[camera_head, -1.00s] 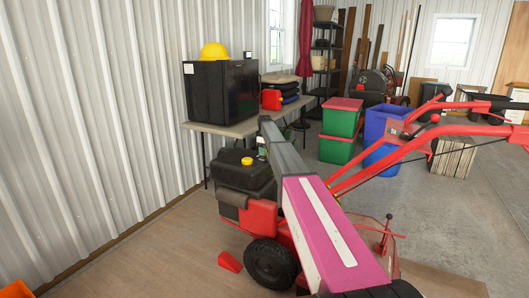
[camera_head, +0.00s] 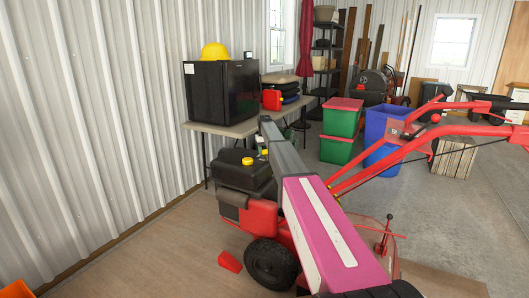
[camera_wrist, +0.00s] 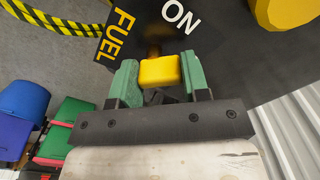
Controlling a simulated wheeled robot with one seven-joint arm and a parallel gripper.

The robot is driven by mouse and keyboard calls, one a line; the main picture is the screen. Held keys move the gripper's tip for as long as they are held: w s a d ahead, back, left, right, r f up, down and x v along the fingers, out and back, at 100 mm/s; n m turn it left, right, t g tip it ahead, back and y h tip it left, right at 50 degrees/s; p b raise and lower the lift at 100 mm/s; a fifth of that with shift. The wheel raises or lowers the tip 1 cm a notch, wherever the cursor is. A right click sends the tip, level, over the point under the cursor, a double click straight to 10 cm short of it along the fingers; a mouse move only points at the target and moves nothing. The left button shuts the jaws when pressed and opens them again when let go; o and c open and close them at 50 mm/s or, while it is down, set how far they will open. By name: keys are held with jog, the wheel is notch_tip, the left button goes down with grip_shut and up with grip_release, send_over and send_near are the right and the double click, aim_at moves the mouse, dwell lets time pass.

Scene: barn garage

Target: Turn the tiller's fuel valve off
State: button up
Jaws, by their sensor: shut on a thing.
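The red and black tiller (camera_head: 262,215) stands in the middle of the head view, with a black engine top (camera_head: 240,172) and a yellow cap (camera_head: 247,161). In the wrist view its dark panel (camera_wrist: 225,50) carries the words FUEL and ON. The yellow fuel valve handle (camera_wrist: 160,71) sits between the two green fingers of my gripper (camera_wrist: 158,80), which is shut on it. A brownish stem shows dimly behind the handle. In the head view my arm covers part of the tiller and hides the valve and most of my gripper.
A table (camera_head: 240,128) with a black cabinet (camera_head: 220,97) and yellow hard hat (camera_head: 213,52) stands by the left wall. Green bins (camera_head: 340,122) and a blue bin (camera_head: 380,125) stand behind the tiller. A red wedge (camera_head: 230,261) lies near its wheel.

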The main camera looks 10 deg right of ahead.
jog(key=m, duration=0.4)
jog(key=shift+w+m, duration=0.1)
jog(key=shift+m, duration=0.2)
jog(key=m, duration=0.4)
jog(key=shift+w, duration=0.1)
jog(key=shift+d+m, duration=0.1)
jog(key=shift+m, duration=0.2)
jog(key=o, duration=0.9)
jog(key=shift+r, duration=0.15)
notch_tip(320, 180, up, 11)
jog(key=shift+f, duration=0.2)
